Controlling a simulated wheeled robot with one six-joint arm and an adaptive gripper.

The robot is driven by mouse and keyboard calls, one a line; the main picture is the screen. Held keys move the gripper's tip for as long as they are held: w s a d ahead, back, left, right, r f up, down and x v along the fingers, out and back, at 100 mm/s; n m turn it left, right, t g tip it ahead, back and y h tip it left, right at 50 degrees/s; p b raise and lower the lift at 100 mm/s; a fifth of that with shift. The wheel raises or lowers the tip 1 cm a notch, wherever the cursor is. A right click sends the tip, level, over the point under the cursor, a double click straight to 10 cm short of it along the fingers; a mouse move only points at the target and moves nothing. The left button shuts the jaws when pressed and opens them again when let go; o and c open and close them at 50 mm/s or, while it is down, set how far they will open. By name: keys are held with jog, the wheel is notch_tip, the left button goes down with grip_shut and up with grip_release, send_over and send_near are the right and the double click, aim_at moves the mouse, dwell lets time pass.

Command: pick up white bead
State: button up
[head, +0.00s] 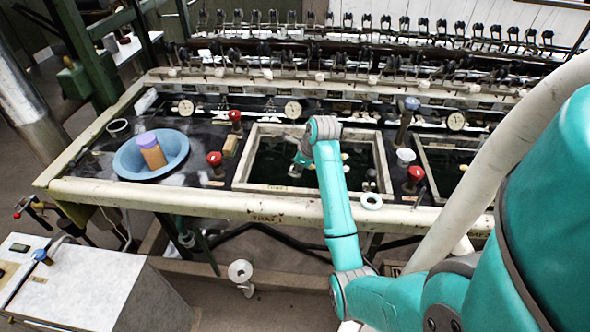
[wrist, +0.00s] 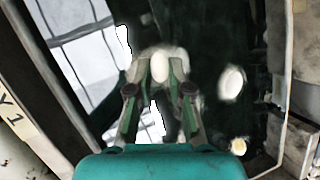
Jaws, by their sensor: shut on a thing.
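In the wrist view my gripper (wrist: 160,72) is shut on a white bead (wrist: 157,69), which shows between its two fingertips. In the head view my gripper (head: 301,160) is low over the left part of the dark reeling basin (head: 240,158). The arm hides part of the basin there. I cannot make out the held bead clearly in the head view. Another pale bead (wrist: 232,82) lies apart to the right of the fingers, and a yellowish one (wrist: 239,146) is nearer the basin's right wall.
A blue bowl (head: 128,163) with an orange and purple cylinder (head: 151,150) stands at the left. Red-topped knobs (head: 215,158) flank the basin. A pale ring (head: 371,201) sits on the front edge. A row of reeling fittings (head: 390,28) runs along the back.

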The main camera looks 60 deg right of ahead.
jog(key=shift+r, duration=0.15)
notch_tip(320, 180, up, 10)
dwell(0.5)
jog(key=shift+f, duration=0.2)
